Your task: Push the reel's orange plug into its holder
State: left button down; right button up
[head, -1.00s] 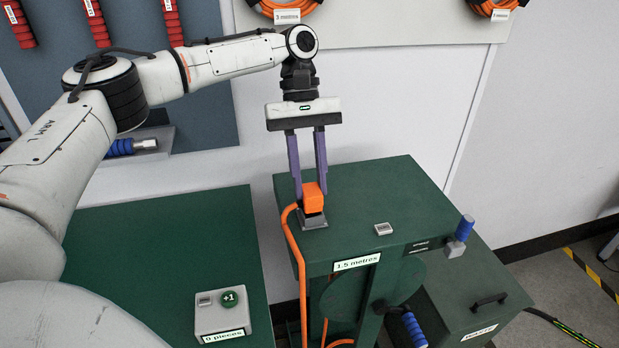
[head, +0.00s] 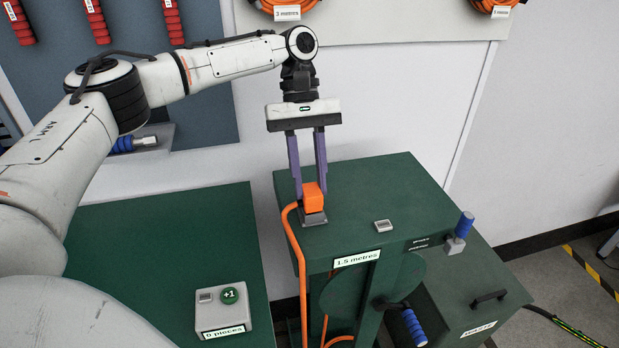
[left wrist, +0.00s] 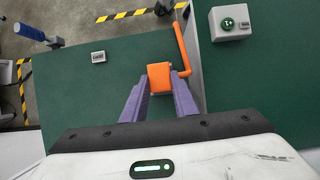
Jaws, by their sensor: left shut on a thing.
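The orange plug (head: 313,196) stands upright at the grey holder (head: 313,219) on the left front part of the green reel cabinet's top. How deep it sits in the holder cannot be told. My left gripper (head: 313,190) points down from above, its purple fingers shut on the plug's two sides. The plug also shows between the fingertips in the left wrist view (left wrist: 159,77). The orange cable (head: 296,250) runs from the plug over the cabinet's left edge and down its front. My right gripper is not in view.
A counter box (head: 222,311) with a green +1 button sits on the green table (head: 150,245) at left. A small grey device (head: 383,226) and a blue-handled lever (head: 460,235) are on the cabinet's right side. A blue crank handle (head: 414,327) sticks out in front.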

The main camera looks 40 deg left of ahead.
pick_arm(q)
jog(key=shift+f, duration=0.1)
jog(key=c, duration=1.3)
grip_release()
jog(key=shift+c, duration=0.2)
jog(key=v, duration=1)
